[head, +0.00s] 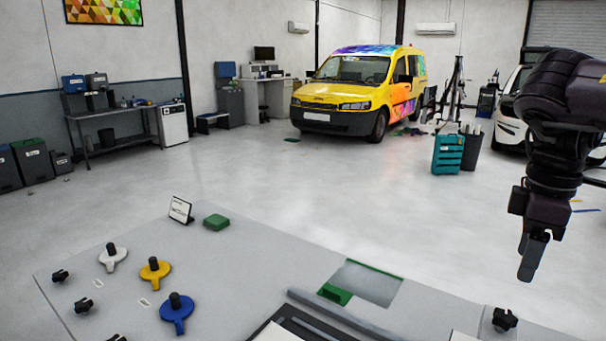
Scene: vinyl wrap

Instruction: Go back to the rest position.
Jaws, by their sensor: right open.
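My right gripper (533,256) is at the right of the head view, with its fingers pointing down. It hangs above and beyond the right part of the grey worktable (250,262). Its fingers overlap from this angle, and nothing shows between or below them. My right arm comes in from the upper right edge. My left gripper is not in the head view.
The table holds white (112,258), yellow (155,270) and blue (177,312) tools with black knobs, a small sign (181,210), a green block (216,222) and a black knob (504,319). A yellow van (350,90) stands beyond open floor.

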